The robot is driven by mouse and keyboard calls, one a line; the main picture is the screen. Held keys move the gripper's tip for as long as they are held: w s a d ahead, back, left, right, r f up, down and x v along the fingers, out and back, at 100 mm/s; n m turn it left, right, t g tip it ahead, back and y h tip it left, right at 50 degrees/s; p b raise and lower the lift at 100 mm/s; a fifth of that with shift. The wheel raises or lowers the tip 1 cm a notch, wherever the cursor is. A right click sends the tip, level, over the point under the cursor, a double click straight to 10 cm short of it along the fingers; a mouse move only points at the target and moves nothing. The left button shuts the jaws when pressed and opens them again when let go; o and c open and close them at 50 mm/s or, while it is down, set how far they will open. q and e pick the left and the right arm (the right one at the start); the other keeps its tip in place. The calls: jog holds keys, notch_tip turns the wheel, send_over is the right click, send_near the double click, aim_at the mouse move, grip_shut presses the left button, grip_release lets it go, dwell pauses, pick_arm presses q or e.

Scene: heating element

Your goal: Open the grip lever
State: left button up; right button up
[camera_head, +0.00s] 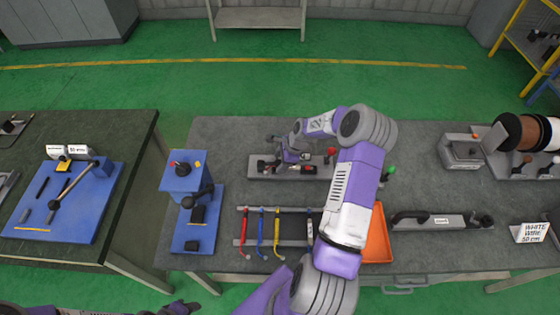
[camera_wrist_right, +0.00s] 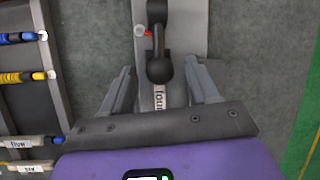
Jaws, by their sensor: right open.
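The lever (camera_wrist_right: 160,40) has a black arm and a round black knob. It stands on a grey base plate (camera_wrist_right: 185,20) with a printed label, seen from above in the right wrist view. My right gripper (camera_wrist_right: 161,85) is open, with one finger on each side of the knob and gaps to both. In the head view my right gripper (camera_head: 290,155) is over the grey fixture plate (camera_head: 258,172) at the back of the middle table and partly hides the lever. My left gripper (camera_head: 180,308) shows only as a dark part at the bottom edge; its fingers are unclear.
A rack of coloured-handled tools (camera_head: 262,230) and an orange tray (camera_head: 377,240) lie in front of the fixture. A blue stand (camera_head: 186,180) is on its left. Red (camera_head: 331,151) and green (camera_head: 391,170) knobs stand to the right. Wire spools (camera_head: 520,132) are farther right.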

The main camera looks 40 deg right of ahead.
jog(key=shift+w+a+f, duration=0.1)
jog(key=shift+f, duration=0.1)
grip_shut()
dwell(0.3)
jog(key=shift+r, duration=0.1)
